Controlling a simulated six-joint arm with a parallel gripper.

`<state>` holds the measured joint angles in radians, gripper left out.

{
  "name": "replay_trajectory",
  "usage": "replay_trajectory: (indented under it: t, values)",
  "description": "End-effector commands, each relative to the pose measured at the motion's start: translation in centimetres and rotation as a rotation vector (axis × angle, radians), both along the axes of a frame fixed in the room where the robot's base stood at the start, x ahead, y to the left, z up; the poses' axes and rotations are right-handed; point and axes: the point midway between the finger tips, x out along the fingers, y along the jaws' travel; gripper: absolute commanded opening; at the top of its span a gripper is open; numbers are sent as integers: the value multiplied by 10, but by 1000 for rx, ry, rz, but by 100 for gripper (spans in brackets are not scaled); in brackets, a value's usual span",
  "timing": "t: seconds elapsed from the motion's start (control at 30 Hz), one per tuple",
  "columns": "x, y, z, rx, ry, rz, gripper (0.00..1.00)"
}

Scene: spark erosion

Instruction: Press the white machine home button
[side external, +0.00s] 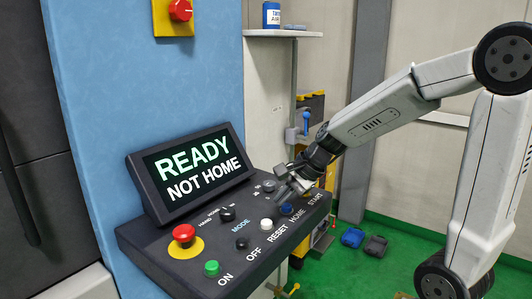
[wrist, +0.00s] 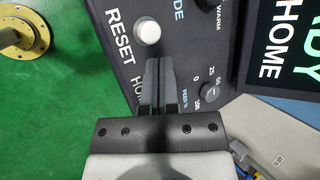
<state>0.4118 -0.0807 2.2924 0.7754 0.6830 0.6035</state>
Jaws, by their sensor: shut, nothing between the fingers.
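A sloping black control panel carries a row of buttons. The white button (side external: 266,224) has the label RESET beside it; it also shows in the wrist view (wrist: 147,32), just beyond my fingertips. The blue button (side external: 287,208) is at the label HOME; in the wrist view my fingers cover that place and part of the label. My gripper (side external: 284,194) is shut and empty, over the panel near the blue button; it fills the lower middle of the wrist view (wrist: 158,64). I cannot tell whether it touches the panel. The screen (side external: 198,170) reads READY, NOT HOME.
A red mushroom button (side external: 184,233), a green ON button (side external: 212,268), a black OFF button (side external: 241,243) and a black knob (side external: 227,214) stand on the panel. A red knob on a yellow plate (side external: 180,10) is above. Green floor lies to the right.

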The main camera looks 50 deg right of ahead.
Motion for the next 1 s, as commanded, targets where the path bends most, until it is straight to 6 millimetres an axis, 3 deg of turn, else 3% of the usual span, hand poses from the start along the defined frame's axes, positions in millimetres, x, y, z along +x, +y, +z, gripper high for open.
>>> replay_trajectory:
  t: [0.2,0.4,1.0]
  values:
    - [18,-48,37,159,-78,-346,0]
    - [23,-70,54,238,-117,-490,0]
    - [23,-72,53,253,-122,-512,0]
